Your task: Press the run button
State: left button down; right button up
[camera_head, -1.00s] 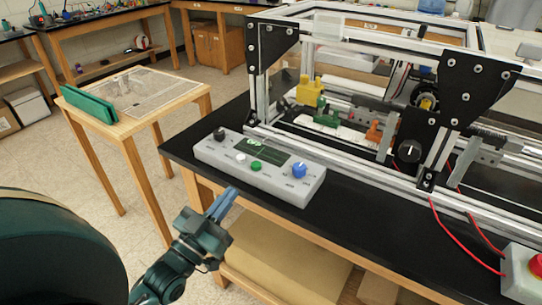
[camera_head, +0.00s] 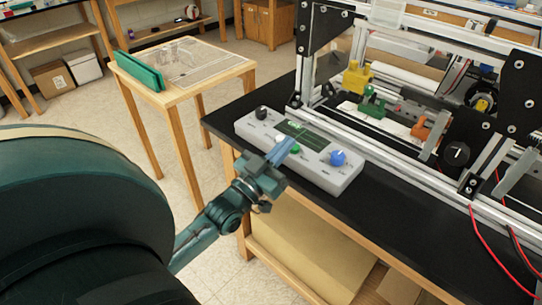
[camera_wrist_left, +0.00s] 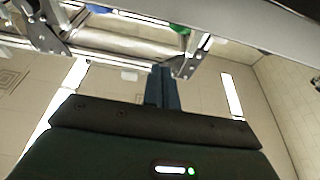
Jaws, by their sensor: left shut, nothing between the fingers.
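A grey control box (camera_head: 343,179) lies on the near edge of the black bench. It carries a black knob (camera_head: 262,112), a dark display (camera_head: 306,135), a green button (camera_head: 295,150) and a blue knob (camera_head: 337,158). The labels are too small to read, so I cannot tell which control is marked run. My left gripper (camera_head: 284,149) is shut and empty, its blue-grey fingertips in front of the box beside the green button. I cannot tell whether they touch it. The shut fingers also show in the left wrist view (camera_wrist_left: 163,87). My right gripper is out of view.
The aluminium extrusion frame (camera_head: 403,184) stands behind the box, with black corner plates and a black knob (camera_head: 455,153). Red wires (camera_head: 484,238) hang at the right. A small wooden table with a green-edged item (camera_head: 139,72) stands left. Bare bench top lies right of the box.

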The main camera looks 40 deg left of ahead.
aim_at(291, 158)
pick_arm(q)
jog(key=x, duration=0.3)
jog(key=shift+w+f, duration=0.1)
jog(key=shift+w, duration=0.1)
notch_tip(291, 158, down, 3)
jog(key=shift+s+r, duration=0.1)
jog(key=shift+f, duration=0.5)
